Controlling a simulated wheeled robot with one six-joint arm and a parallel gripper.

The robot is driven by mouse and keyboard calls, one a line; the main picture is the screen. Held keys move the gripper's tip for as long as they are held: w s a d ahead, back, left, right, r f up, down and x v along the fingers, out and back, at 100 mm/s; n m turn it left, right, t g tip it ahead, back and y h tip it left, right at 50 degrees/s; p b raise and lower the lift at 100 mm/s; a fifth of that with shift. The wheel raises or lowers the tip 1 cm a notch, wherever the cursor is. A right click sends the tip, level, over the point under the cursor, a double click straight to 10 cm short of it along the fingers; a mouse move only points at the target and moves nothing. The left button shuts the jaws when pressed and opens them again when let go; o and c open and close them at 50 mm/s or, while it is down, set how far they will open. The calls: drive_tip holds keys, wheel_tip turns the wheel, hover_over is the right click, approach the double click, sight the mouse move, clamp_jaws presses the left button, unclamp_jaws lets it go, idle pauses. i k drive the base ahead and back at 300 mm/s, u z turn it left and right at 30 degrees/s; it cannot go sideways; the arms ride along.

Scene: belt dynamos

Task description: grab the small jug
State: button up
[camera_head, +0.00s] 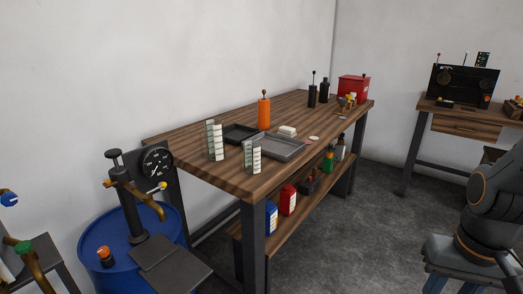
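No object stands out clearly as the small jug. On the lower shelf, a blue container with a pale label (271,219) stands nearest the front post, and a red container with a pale label (288,200) stands just behind it. A green bottle (327,161) and a whitish bottle (340,148) stand further back on the shelf. Their handles and spouts are too small to tell. My gripper's fingers are not visible.
The wooden bench (205,172) carries grey trays (284,150), an orange bottle (263,113), white racks and a red box (353,88). A blue barrel (95,240) with a pump and gauge stands at left. Bare floor (350,225) lies right of the bench.

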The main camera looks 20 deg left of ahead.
sight(252, 152)
drive_tip(key=i, duration=1.4)
drive_tip(key=u, duration=1.35)
